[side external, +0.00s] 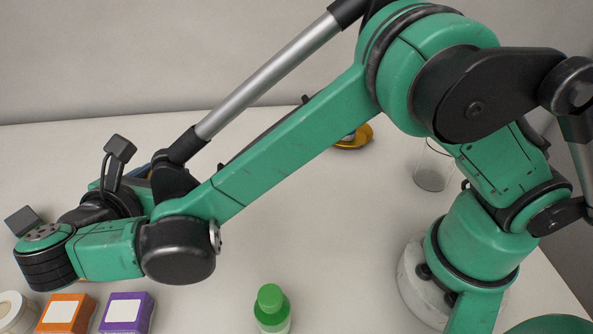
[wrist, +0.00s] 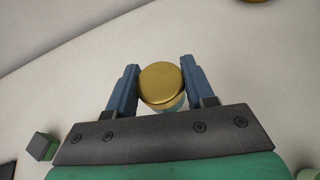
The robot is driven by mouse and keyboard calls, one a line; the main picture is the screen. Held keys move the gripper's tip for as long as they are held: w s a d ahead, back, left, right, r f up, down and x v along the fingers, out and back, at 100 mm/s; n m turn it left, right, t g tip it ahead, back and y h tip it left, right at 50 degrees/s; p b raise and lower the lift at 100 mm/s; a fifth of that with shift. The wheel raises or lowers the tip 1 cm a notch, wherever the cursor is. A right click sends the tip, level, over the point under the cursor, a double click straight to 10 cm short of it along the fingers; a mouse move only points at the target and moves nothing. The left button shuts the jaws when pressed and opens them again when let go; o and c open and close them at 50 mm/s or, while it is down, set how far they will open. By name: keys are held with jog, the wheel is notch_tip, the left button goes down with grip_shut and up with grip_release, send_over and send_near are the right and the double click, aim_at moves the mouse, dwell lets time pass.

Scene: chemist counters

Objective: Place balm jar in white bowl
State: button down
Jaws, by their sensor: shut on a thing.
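The balm jar (wrist: 161,84) shows in the wrist view as a round gold lid over a pale bluish body. My gripper (wrist: 160,80) is shut on it, with one blue finger on each side. Most of the jar's body is hidden below the lid. In the side external view my arm's links cover the gripper and the jar. I cannot make out the white bowl in either view.
An orange box (side external: 66,313), a purple box (side external: 126,312) and a green-capped bottle (side external: 271,309) stand at the front. A clear glass vessel (side external: 433,168) and a yellow-gold object (side external: 362,137) stand farther back.

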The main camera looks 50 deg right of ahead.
jog(key=shift+s+a+f+n, duration=0.15)
jog(key=shift+s+a, duration=0.05)
jog(key=shift+a, duration=0.25)
jog(key=shift+s+a+f+n, duration=0.15)
jog(key=shift+s+a, duration=0.05)
jog(key=shift+a, duration=0.2)
jog(key=shift+f, duration=4.05)
jog(key=shift+c, duration=1.2)
grip_release()
notch_tip(320, 180, up, 7)
jog(key=shift+r, duration=0.1)
